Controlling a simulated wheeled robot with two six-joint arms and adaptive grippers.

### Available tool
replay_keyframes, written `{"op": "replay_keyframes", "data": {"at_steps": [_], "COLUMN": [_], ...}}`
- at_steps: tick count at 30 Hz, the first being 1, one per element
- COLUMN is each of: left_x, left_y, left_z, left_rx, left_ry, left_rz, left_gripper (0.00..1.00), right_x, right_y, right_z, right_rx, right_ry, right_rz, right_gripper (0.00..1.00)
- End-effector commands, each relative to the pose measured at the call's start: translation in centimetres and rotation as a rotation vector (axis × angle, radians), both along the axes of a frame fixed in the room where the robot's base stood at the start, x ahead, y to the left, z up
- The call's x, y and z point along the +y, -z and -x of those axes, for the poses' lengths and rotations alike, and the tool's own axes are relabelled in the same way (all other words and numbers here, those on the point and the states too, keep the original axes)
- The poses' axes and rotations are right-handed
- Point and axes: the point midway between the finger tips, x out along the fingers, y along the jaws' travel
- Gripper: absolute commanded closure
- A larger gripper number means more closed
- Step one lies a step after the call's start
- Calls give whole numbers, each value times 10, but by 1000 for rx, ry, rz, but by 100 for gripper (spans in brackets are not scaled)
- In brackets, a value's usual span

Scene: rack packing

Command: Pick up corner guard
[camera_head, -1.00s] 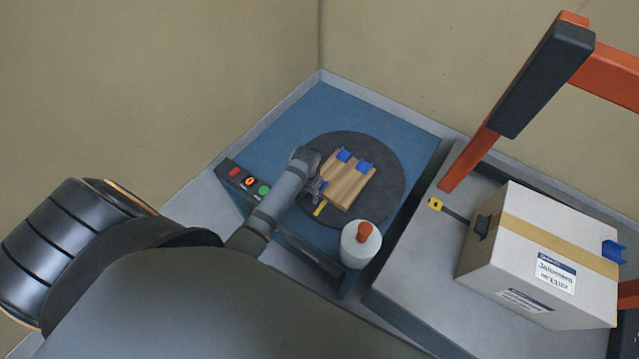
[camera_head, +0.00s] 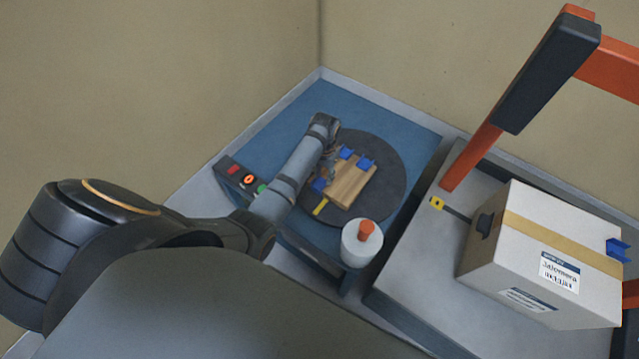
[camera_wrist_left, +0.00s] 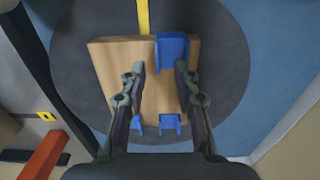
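Several blue corner guards lie on a wooden block (camera_head: 352,184) on the round dark turntable. In the head view, one guard (camera_head: 346,153) and another guard (camera_head: 365,164) are at its far edge, and a third guard (camera_head: 318,185) is partly hidden by my gripper. In the left wrist view, a larger-looking guard (camera_wrist_left: 173,52) lies near the fingertips. Two smaller guards show at the bottom, one between the fingers. My left gripper (camera_head: 329,176) is above the block. Its fingers (camera_wrist_left: 160,75) are apart and nothing is held between them. My right gripper is not in view.
Orange posts (camera_head: 470,155) rise nearby. A button panel (camera_head: 247,181) is at left.

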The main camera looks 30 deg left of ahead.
Motion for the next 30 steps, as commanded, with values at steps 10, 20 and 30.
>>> {"op": "replay_keyframes", "data": {"at_steps": [10,20,30], "left_x": [-4,-4,-4], "left_y": [47,47,47], "left_z": [-3,-3,-3], "left_rx": [1,1,1], "left_ry": [0,0,0], "left_rz": [1,0,0], "left_gripper": [69,87,100], "right_x": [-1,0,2], "right_y": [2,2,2], "right_z": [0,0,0], "right_rx": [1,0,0], "right_ry": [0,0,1], "right_rz": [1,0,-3], "right_gripper": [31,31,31]}}
